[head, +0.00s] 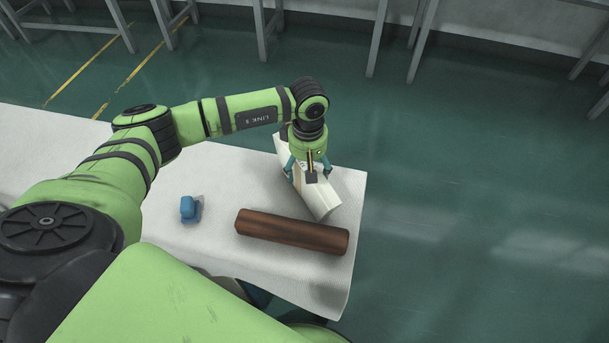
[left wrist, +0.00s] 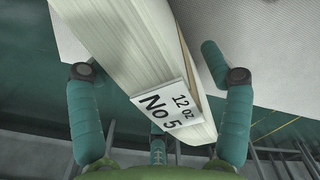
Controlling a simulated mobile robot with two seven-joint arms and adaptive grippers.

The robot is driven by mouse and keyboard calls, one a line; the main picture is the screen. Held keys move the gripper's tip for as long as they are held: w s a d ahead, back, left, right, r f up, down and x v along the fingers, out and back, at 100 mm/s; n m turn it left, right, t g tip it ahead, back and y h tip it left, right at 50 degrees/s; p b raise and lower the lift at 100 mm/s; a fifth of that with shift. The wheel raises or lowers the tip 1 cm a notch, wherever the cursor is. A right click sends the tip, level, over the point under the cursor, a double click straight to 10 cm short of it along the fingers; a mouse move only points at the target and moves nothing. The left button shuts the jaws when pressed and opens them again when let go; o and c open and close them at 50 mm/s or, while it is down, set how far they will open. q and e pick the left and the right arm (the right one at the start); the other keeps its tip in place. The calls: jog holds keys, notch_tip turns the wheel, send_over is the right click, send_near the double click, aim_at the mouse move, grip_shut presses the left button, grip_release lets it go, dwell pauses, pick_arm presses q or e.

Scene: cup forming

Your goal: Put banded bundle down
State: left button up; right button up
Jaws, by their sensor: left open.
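The bundle (head: 316,198) is a long cream-white stack lying at a slant on the white table, near its far right part. In the left wrist view the bundle (left wrist: 125,55) shows layered edges and a band with a label reading "12 oz No 5". My left gripper (head: 308,172) is above the bundle, pointing down. In the left wrist view its teal fingers (left wrist: 160,95) are spread on either side of the bundle, with gaps between them and it. The bundle's underside is hidden. My right gripper is not in view.
The table's right edge is close to both bundle and cylinder. Green floor (head: 470,200) lies beyond.

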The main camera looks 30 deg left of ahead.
pick_arm(q)
grip_shut()
jog(key=shift+r, duration=0.1)
